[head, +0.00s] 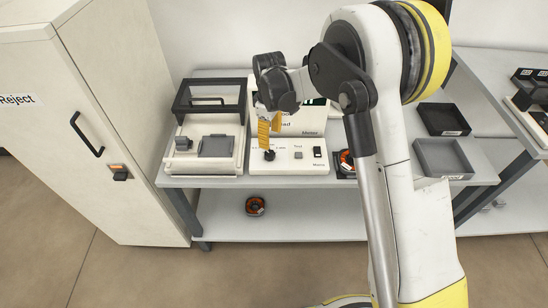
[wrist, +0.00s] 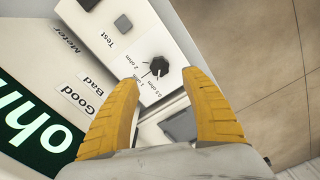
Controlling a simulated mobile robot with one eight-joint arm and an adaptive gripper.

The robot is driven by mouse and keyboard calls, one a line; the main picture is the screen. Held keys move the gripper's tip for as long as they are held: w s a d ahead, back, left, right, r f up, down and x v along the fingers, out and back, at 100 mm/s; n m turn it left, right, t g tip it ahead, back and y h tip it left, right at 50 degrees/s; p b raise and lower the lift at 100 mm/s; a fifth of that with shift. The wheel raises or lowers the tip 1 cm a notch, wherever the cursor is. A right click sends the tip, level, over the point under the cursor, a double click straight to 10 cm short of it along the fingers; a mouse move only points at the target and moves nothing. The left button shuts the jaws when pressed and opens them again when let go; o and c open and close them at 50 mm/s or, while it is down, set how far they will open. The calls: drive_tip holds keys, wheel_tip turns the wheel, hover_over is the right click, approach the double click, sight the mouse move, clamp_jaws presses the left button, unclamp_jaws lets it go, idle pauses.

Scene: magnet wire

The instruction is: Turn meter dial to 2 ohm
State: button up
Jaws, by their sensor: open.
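The meter (head: 300,122) is a white box with a sloped front on the bench. Its black dial (wrist: 159,66) shows in the wrist view, with small printed ohm labels beside it, including 2 ohm. I cannot tell surely which label the dial points to. In the head view the dial (head: 269,155) sits at the left of the meter's front panel. My gripper (wrist: 162,78) has its two yellow fingers apart, with the dial between and just beyond the tips. No contact shows. In the head view my gripper (head: 266,143) hangs right above the dial.
A test button (head: 298,155) and a black switch (head: 318,152) sit right of the dial. A white fixture with a black-framed lid (head: 212,97) stands close at left. A reject cabinet (head: 110,110) stands far left.

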sight(271, 154)
wheel_tip(271, 154, down, 9)
drive_tip(key=b, duration=0.3)
drive_tip(key=shift+f, duration=0.15)
drive_tip(key=c, duration=1.2)
